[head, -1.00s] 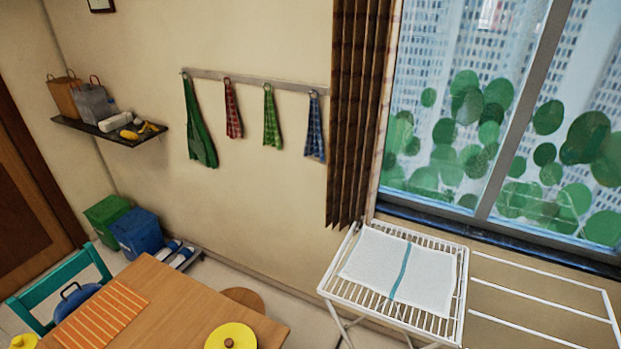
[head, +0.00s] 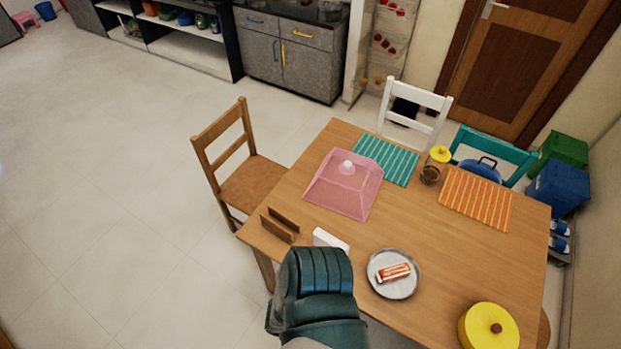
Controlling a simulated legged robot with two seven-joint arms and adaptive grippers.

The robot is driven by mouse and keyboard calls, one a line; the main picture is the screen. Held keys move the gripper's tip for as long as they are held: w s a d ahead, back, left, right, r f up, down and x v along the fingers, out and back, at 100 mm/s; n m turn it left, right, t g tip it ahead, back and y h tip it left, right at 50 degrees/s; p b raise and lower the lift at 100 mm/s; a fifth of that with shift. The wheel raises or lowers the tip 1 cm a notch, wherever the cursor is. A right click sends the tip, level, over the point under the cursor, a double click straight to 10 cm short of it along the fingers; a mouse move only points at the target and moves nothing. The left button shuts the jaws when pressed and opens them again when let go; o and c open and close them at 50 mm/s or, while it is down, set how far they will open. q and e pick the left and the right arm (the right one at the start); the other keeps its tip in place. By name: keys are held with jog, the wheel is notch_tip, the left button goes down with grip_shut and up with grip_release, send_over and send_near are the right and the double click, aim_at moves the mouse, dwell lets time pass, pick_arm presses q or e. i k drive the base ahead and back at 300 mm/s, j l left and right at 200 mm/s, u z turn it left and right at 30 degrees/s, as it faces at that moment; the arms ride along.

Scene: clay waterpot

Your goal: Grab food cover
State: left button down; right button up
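The food cover (head: 346,184) is a translucent pink, tent-shaped cover with a small white knob on top. It stands upright on the left part of the wooden table (head: 450,240), beside a teal striped placemat. Nothing holds it. A dark teal ribbed part of my own body rises from the bottom of the head view, in front of the table's near edge and below the cover. No gripper fingertips show, and I cannot tell which arm this part belongs to.
The table also bears a plate with a packet (head: 393,272), a yellow-lidded pot (head: 488,328), a yellow-lidded jar (head: 435,165), an orange placemat (head: 476,197) and a brown holder (head: 280,224). Wooden (head: 240,160), white and teal chairs surround it. Open floor (head: 110,190) lies left.

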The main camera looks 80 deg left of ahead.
aim_at(347, 168)
jog(key=u, duration=2.45)
